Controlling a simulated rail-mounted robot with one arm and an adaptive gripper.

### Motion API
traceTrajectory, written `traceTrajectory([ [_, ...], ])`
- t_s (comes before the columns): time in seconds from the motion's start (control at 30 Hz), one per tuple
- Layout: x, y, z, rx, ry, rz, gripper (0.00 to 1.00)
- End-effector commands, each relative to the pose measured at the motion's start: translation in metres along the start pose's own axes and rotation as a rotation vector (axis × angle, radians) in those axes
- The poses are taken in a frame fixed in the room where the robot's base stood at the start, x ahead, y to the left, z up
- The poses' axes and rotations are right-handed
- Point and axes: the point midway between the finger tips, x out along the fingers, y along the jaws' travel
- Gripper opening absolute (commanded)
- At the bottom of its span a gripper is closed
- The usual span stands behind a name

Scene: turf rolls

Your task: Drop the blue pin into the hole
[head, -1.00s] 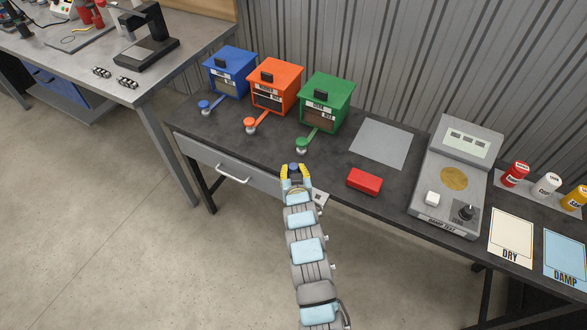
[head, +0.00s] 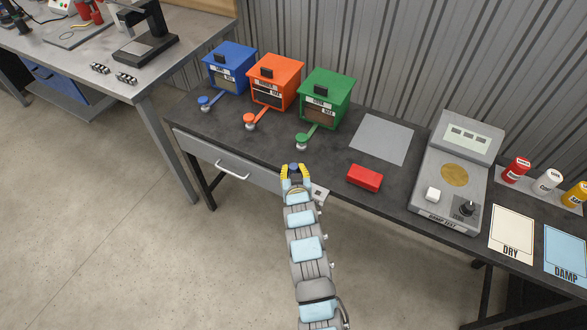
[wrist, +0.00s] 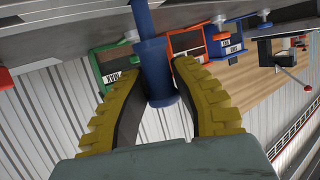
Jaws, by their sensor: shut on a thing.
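My gripper (head: 295,174) is over the front edge of the dark workbench, its yellow fingers shut on the blue pin (head: 294,166). In the wrist view, the blue pin (wrist: 153,68) stands between the two yellow fingers (wrist: 158,95), with a thick collar and a thinner shaft running to the top edge. A small light plate with a dark spot (head: 319,194) sticks out at the bench's front edge, just right of my gripper. The spot may be the hole, but it is too small to be sure.
Blue (head: 229,68), orange (head: 274,82) and green (head: 326,99) boxes with levers stand at the back. A red block (head: 364,178) lies right of my gripper. A grey tester (head: 451,175) stands further right. A drawer handle (head: 232,170) protrudes at left.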

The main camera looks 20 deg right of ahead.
Motion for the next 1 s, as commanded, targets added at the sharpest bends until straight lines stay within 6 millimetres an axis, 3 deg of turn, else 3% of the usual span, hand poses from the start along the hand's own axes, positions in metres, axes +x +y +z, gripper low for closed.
traceTrajectory([
  [1.0, 0.007, 0.000, 0.018, 0.000, 0.003, -0.001, 0.00],
])
